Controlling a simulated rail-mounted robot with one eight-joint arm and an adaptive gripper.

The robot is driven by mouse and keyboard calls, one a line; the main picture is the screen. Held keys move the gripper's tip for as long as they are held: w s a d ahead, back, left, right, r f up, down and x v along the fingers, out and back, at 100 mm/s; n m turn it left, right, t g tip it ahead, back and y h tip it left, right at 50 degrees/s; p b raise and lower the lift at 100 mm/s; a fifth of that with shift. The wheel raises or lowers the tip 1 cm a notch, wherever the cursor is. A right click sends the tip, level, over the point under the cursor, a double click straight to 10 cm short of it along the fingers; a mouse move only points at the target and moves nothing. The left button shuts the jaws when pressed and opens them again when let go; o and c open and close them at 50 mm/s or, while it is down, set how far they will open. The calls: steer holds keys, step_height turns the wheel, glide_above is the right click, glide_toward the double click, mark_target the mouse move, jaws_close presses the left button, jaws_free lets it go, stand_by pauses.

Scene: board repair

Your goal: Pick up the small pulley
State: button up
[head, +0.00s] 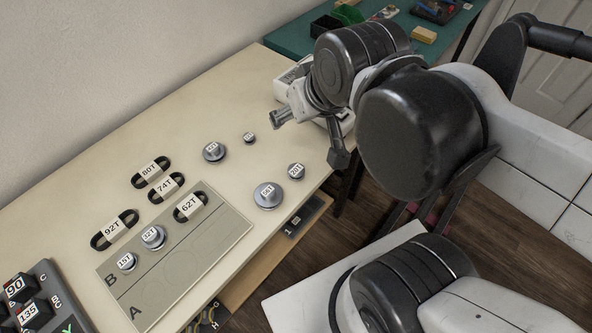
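The smallest pulley in view (249,138) is a little grey toothed disc with a white label, lying on the cream table; its label is too small to read. Other small pulleys are the 15T (126,262) and the 12T (152,237), which sit in row B of the grey board (190,270). My gripper (308,137) hangs over the far right part of the table, to the right of the smallest pulley and apart from it. Its two fingers look spread, with nothing seen between them. Part of the gripper is hidden by my arm.
Larger pulleys (268,195), (214,152) and a mid-sized one (296,172) lie on the table. Several labelled belts, such as the 92T (114,230), lie left. A white box (290,76) stands behind my gripper.

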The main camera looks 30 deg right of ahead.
stand_by(0.6)
steer(key=m+g+p, duration=0.2)
steer(key=m+g, duration=0.5)
steer(key=m, duration=0.6)
glide_above(296, 170)
step_height(296, 170, down, 8)
steer(key=f+b, duration=0.1)
steer(key=f, duration=0.1)
steer(key=f+b, duration=0.1)
steer(key=f, duration=0.2)
steer(key=w+f+b, duration=0.1)
steer(key=f, duration=0.2)
steer(key=shift+f, duration=0.15)
steer(key=shift+s+f+b, duration=0.25)
steer(key=shift+f+b, duration=0.2)
steer(key=shift+f, duration=0.85)
steer(key=shift+s+f+b, duration=0.2)
steer(key=shift+f+b, duration=0.25)
steer(key=shift+f, duration=0.85)
steer(key=c, duration=1.2)
steer(key=shift+o, duration=0.2)
